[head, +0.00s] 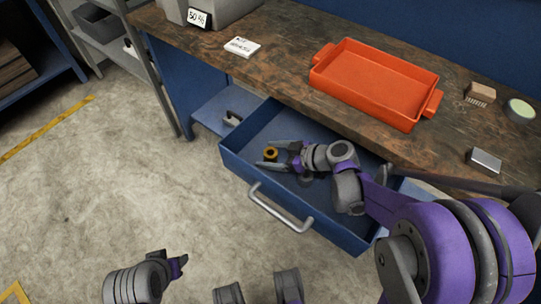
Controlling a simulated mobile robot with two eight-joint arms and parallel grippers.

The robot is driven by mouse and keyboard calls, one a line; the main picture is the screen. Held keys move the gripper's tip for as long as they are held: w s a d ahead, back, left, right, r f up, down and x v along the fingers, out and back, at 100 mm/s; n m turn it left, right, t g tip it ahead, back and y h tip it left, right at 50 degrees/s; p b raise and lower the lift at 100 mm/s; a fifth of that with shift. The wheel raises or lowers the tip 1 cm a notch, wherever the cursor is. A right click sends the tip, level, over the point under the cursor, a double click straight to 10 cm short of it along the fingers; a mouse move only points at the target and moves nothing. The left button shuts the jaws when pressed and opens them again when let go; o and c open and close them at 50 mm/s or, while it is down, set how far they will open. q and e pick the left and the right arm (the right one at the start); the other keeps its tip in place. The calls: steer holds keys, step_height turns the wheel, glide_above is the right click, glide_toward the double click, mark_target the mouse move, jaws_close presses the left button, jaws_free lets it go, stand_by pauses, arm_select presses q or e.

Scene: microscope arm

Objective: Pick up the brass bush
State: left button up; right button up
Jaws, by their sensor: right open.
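The brass bush (270,153), a small yellow ring with a dark hole, is inside the open blue drawer (237,165) near its left end. My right gripper (272,155) reaches into the drawer from the right. Its two grey fingers are apart, with the bush between their tips. I cannot tell whether either finger touches it. My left gripper (182,264) is at the lower left, over the floor and away from the drawer. Its fingers are too small and angled to read.
The drawer's front wall and grey handle (282,208) face the open floor. On the worktop above are an orange tray (375,82), a white label card (242,47), a small brush (480,94), a round tin (520,110) and a metal block (485,160).

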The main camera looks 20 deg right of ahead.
steer(key=shift+c, duration=0.4)
jaws_close()
steer(key=shift+r, duration=0.1)
